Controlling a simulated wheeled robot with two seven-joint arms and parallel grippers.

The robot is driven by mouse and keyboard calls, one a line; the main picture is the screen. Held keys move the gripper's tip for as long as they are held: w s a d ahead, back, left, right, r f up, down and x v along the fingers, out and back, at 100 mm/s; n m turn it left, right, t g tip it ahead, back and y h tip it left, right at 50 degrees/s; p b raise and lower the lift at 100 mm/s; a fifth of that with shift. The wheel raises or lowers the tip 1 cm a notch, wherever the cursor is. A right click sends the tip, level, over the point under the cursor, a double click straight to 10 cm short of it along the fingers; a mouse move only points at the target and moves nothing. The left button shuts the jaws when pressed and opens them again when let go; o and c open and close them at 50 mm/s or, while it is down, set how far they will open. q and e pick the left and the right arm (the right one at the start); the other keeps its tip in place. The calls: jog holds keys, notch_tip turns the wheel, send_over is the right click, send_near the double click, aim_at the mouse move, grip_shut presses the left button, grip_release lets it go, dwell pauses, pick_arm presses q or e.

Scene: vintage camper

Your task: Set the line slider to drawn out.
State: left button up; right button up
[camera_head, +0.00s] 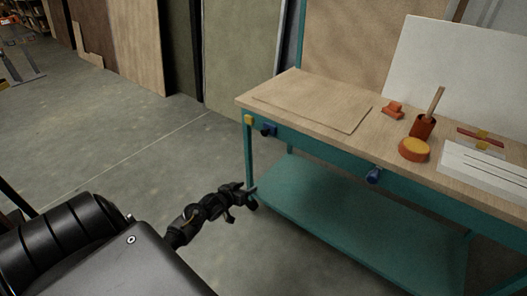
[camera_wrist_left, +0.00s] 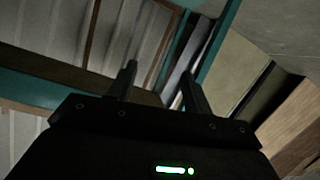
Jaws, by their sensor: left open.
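I cannot tell for sure which part is the line slider. Small fittings sit along the teal front of the workbench (camera_head: 300,85): a yellow one (camera_head: 248,119) at the left corner, a dark blue one (camera_head: 268,129) beside it, and a blue knob (camera_head: 373,175) farther right. A white slotted block (camera_head: 485,168) lies on the top at the right. My left gripper (camera_head: 245,193) is below and in front of the bench's left end, apart from the fittings. Its two fingers also show in the left wrist view (camera_wrist_left: 158,75), spread with nothing between them. My right gripper is out of view.
The bench top holds a thin board (camera_head: 315,103), an orange block (camera_head: 393,110), a red cup with a handle (camera_head: 423,127) and a round orange-yellow item (camera_head: 414,149). A teal lower shelf (camera_head: 350,215) is bare. Concrete floor (camera_head: 130,150) at left is clear.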

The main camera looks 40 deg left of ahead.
pick_arm(q)
jog(key=w+a+r+t+b, duration=0.2)
jog(key=w+r+t+b, duration=0.15)
jog(key=r, duration=0.65)
send_near(263, 134)
jog(key=shift+t+h, duration=0.3)
jog(key=shift+t, duration=0.15)
jog(key=w, duration=0.3)
jog(key=w+b, duration=0.1)
jog(key=w, duration=0.1)
jog(key=w+b, duration=0.1)
jog(key=w, duration=0.2)
jog(key=shift+w+a+f, duration=0.25)
jog(key=shift+w+f, duration=0.05)
jog(key=shift+w, duration=0.75)
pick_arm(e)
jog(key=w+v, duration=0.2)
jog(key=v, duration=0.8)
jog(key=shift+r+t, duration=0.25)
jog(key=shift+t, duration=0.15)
pick_arm(q)
jog(key=shift+c, duration=0.2)
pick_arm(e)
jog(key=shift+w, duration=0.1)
pick_arm(q)
grip_shut()
